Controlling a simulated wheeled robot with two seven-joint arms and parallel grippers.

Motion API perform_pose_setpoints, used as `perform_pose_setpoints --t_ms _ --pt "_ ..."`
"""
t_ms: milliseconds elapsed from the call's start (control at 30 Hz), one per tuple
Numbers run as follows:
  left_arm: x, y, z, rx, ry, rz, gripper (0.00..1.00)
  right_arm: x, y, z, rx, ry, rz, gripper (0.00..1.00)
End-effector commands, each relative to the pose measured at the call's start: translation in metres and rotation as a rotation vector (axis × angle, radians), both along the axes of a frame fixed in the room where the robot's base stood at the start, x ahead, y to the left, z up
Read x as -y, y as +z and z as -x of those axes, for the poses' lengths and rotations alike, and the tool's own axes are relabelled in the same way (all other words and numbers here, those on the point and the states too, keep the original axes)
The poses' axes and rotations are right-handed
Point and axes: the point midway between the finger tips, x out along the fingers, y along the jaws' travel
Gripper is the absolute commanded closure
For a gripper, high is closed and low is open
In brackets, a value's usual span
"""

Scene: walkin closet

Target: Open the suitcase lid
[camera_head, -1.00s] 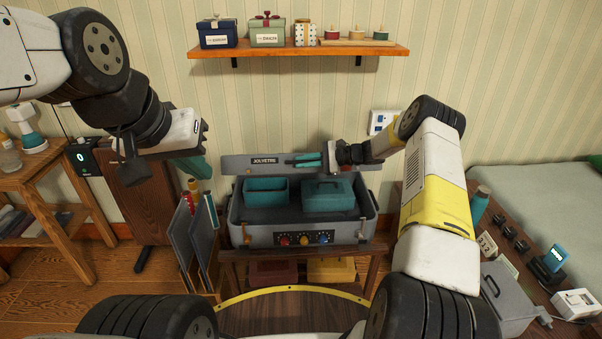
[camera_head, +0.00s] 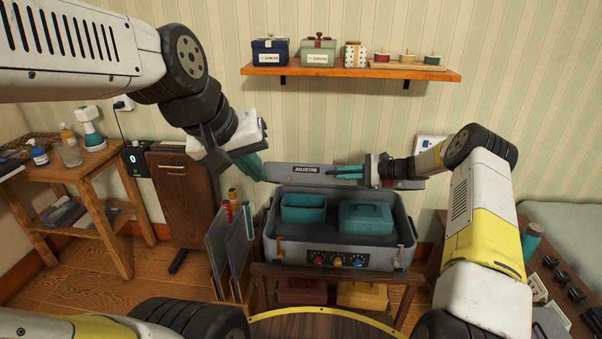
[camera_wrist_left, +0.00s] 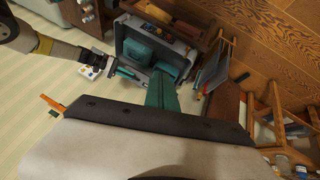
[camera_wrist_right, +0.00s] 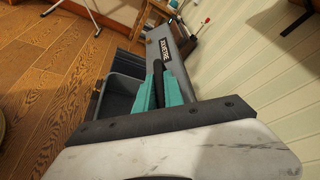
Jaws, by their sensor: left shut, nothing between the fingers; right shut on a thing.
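The grey suitcase (camera_head: 338,256) stands open on a low wooden stand. Its lid (camera_head: 285,173), bearing a "JOLVETRE" label, is raised along the back edge. Two teal containers (camera_head: 303,208) (camera_head: 367,217) sit inside. My right gripper (camera_head: 347,172) is shut on the lid's dark handle (camera_wrist_right: 177,62); its teal fingers (camera_wrist_right: 163,88) flank it in the right wrist view. My left gripper (camera_head: 257,170) is shut and empty by the lid's left end; I cannot tell if it touches. Its teal fingers (camera_wrist_left: 162,90) point towards the suitcase in the left wrist view.
A wall shelf (camera_head: 350,71) with boxes is above the lid. Upright panels in a rack (camera_head: 228,255) stand close left of the suitcase. A wooden side table (camera_head: 75,175) is further left. A desk with small devices (camera_head: 570,285) is at right.

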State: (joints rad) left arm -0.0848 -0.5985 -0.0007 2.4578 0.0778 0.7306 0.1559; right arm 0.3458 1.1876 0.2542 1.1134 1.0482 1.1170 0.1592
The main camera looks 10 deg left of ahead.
Motion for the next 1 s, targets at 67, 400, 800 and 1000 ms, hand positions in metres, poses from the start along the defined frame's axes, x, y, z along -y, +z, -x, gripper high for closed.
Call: perform_pose_setpoints --t_ms 67,400,800,1000 --pt "0.006 -0.001 -0.026 -0.037 0.122 0.107 1.0 0.001 0.0 -0.001 0.001 -0.004 0.002 1.0" --pt "0.015 -0.029 -0.157 -0.217 0.819 0.643 1.0 0.001 0.0 -0.001 0.001 -0.005 0.002 1.0" --pt "-0.025 -0.138 -0.288 -0.374 1.746 1.206 1.0 0.001 -0.001 -0.001 0.001 -0.005 0.002 1.0" --pt "-0.054 -0.207 -0.321 -0.37 2.156 1.426 1.0 0.001 -0.001 -0.001 0.001 -0.005 0.003 1.0"
